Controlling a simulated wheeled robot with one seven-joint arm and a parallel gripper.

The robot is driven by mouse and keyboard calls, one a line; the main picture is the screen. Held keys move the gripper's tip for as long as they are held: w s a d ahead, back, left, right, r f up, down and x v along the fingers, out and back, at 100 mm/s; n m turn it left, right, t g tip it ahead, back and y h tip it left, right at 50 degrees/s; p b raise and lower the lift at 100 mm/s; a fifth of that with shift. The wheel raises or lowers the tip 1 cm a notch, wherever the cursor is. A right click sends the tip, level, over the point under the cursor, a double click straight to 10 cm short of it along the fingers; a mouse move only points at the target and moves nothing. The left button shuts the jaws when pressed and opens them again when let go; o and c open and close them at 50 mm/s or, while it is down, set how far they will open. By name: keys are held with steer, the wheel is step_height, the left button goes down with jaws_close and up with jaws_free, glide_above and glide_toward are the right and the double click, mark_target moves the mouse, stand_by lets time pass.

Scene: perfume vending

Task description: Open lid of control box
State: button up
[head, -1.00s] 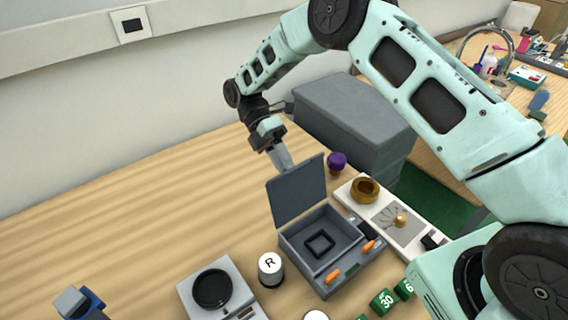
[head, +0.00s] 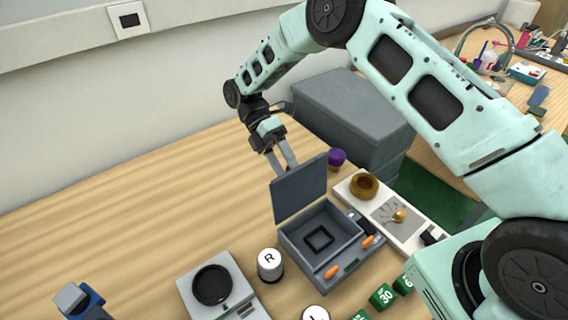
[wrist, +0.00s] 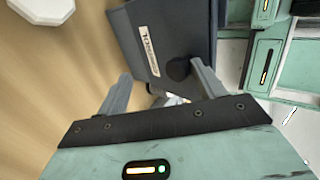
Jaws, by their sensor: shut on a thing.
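The control box (head: 337,262) is a grey box on the wooden table, with a square black ring in its tray and orange parts at its front. Its grey lid (head: 300,190) stands upright at the back, and the inside is exposed. The lid fills the upper middle of the wrist view (wrist: 160,35), with a small label on it. My gripper (head: 284,162) is behind the lid, partly hidden by its top edge. In the wrist view its fingers (wrist: 160,85) are spread, with a gap between them. The right finger overlaps the lid's edge; whether it touches cannot be told.
A purple-capped bottle (head: 337,158) stands behind the box. A white tray (head: 425,225) with a brown ring (head: 364,186) lies to the right.

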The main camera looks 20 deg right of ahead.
steer(key=b+v, duration=0.1)
steer(key=v, duration=0.2)
steer(key=b+v, duration=0.1)
steer(key=v, duration=0.2)
steer(key=shift+w+f+b, duration=0.15)
steer(key=shift+f+b, duration=0.1)
steer(key=shift+b, duration=0.05)
steer(key=shift+w+a+r, duration=0.2)
steer(key=shift+w+r, duration=0.25)
steer(key=shift+r, duration=0.2)
